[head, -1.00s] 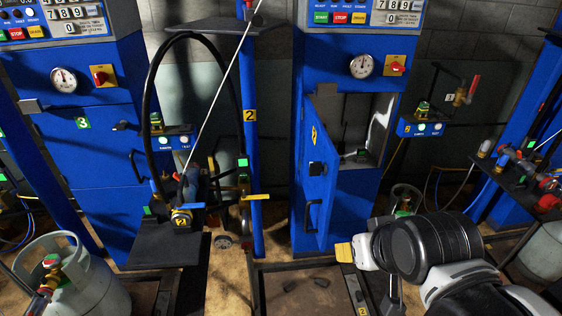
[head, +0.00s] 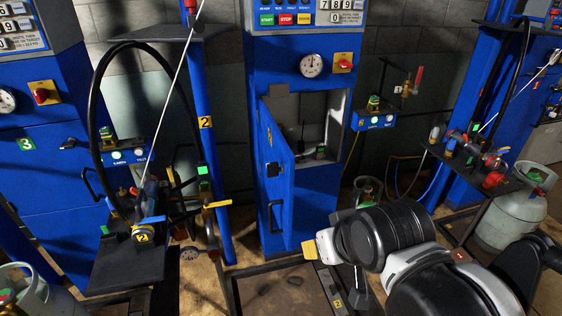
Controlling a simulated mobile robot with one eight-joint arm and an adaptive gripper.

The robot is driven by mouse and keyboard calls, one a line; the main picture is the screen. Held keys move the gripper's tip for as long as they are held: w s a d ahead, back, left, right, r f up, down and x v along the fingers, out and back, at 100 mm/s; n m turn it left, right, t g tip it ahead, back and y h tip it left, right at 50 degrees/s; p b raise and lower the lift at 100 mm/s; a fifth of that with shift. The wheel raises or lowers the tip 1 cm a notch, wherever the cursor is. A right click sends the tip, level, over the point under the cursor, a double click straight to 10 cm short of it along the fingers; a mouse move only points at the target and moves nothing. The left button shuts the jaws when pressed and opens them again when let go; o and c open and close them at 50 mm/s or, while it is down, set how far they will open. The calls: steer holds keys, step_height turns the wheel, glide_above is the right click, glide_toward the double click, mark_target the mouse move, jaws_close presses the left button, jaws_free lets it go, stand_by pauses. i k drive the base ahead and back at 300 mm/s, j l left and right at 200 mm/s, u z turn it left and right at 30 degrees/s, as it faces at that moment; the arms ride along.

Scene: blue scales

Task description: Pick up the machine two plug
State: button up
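A fitting (head: 143,233) with a yellow "2" tag lies on the black shelf (head: 125,270) at the left, beside the post marked 2 (head: 207,150). A black hose arches above it and a blue lever is close by. I cannot tell for certain whether this fitting is the machine two plug. My gripper (head: 314,249), with a yellow tip, is low and right of centre, in front of the blue cabinet. It is well apart from the shelf. I cannot see whether its fingers are open or shut, and nothing visible is held.
The blue cabinet (head: 264,70) has its lower door (head: 275,185) standing open, close behind my gripper. Small dark pieces lie on the low platform (head: 300,290). Gas cylinders stand at the right (head: 510,225) and lower left. Another black shelf (head: 465,183) with valves is at the right.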

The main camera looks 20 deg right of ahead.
mark_target(300, 148)
steer(key=i+l, duration=0.6)
steer(key=l, duration=0.2)
steer(key=i+l, duration=0.3)
steer(key=l, duration=0.15)
